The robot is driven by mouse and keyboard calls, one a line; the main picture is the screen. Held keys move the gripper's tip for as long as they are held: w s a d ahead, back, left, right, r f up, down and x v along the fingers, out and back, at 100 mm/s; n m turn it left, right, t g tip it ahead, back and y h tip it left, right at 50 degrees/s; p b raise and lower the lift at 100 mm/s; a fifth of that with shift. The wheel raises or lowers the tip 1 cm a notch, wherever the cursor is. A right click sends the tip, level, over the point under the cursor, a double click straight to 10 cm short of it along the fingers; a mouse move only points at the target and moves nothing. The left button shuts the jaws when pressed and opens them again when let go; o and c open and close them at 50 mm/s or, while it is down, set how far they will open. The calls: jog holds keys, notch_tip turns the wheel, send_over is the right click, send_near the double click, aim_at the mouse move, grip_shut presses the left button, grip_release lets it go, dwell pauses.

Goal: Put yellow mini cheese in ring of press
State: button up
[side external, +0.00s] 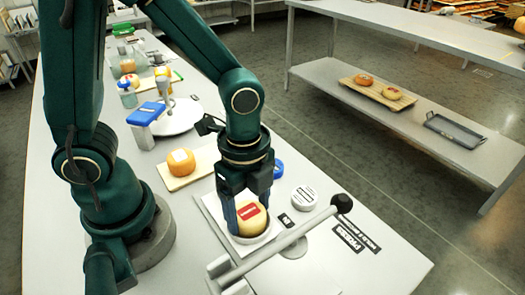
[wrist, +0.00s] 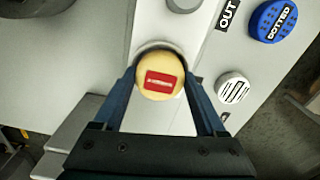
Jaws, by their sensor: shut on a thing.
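The yellow mini cheese (side external: 251,214) is pale yellow with a red label on top. It also shows in the wrist view (wrist: 160,62). My gripper (wrist: 160,80) points down with one dark blue finger on each side of the cheese and is shut on it. In the side view, my gripper (side external: 250,207) holds the cheese at the ring of the press (side external: 247,240). The ring's grey rim shows around the cheese's lower edge and along its far side in the wrist view. I cannot tell whether the cheese touches the bottom. The press lever (side external: 280,245) slants beside the ring.
An orange cheese with a white label (side external: 181,162) sits on a board (side external: 175,182) behind my gripper. A white round stamp (side external: 304,198) and a blue one (wrist: 271,20) stand near the press. The lever's black knob (side external: 342,203) rises to the right.

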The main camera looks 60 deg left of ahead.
aim_at(248, 210)
jog(key=o, duration=1.4)
jog(key=shift+s+a+f, duration=0.1)
jog(key=shift+a+f, duration=0.15)
jog(key=shift+f, duration=0.25)
notch_tip(248, 210, up, 12)
jog(key=s+a+r+n+t, duration=0.1)
jog(key=a+n+t, duration=0.4)
jog(key=n, duration=1.1)
jog(key=shift+s+a+r+t, duration=0.2)
jog(key=shift+s+a+t, duration=0.15)
jog(key=shift+s, duration=0.2)
